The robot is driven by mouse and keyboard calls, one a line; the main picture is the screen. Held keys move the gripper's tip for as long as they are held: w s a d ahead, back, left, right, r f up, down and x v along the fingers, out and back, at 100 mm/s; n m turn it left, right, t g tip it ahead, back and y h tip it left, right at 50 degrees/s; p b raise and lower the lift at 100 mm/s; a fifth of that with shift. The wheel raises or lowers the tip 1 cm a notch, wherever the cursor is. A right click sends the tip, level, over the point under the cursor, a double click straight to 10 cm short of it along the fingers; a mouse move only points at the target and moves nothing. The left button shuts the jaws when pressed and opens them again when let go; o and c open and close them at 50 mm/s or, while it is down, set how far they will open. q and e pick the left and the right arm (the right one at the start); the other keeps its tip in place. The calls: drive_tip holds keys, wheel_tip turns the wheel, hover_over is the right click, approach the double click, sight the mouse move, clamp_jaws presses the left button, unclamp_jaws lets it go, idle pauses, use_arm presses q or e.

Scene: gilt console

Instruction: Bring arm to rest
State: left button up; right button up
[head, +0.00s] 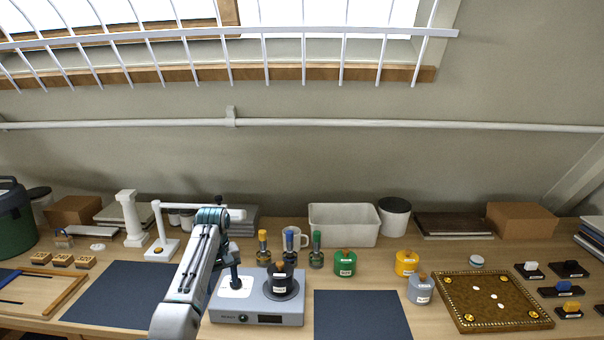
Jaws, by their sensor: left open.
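My left arm (198,268) comes in from the bottom, left of centre, and rises over the table. Its dark left gripper (234,280) points down over the pale square on the left part of a grey device (258,312). The gripper is open, with nothing seen between its fingers. I cannot tell whether it touches the pale square. A black jar (279,281) stands on the device's dark round plate, right of the gripper and apart from it. My right gripper is out of view.
Bottles, a mug (293,238) and a green jar (345,263) stand behind and right of the device. A white stand (160,240) is behind my arm. Dark mats lie left (115,293) and right (362,315), both clear. A studded board (490,300) lies at right.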

use_arm(q)
drive_tip(key=s+a+f+m+t, duration=0.1)
drive_tip(key=s+a+f, duration=0.1)
drive_tip(key=s+f, duration=0.8)
drive_tip(key=s+a+f+m+t, duration=0.1)
drive_tip(key=s+a+f, duration=0.2)
drive_tip(key=s+f, duration=0.7)
drive_tip(key=s+r+m+t, duration=0.15)
drive_tip(key=s+r, duration=0.25)
drive_tip(key=s, duration=1.2)
drive_tip(key=s+r+m, duration=0.3)
drive_tip(key=s, duration=1.3)
wheel_tip(320, 180, down, 31)
drive_tip(key=a+g+y+b, duration=0.1)
drive_tip(key=a+b, duration=0.2)
drive_tip(key=s+f+b, duration=0.1)
drive_tip(key=s+f, duration=0.8)
drive_tip(key=f, duration=0.3)
drive_tip(key=s+f+g+b, duration=0.1)
drive_tip(key=s+f, duration=0.9)
drive_tip(key=f, duration=0.2)
drive_tip(key=shift+a+b, duration=0.3)
drive_tip(key=shift+a, duration=0.15)
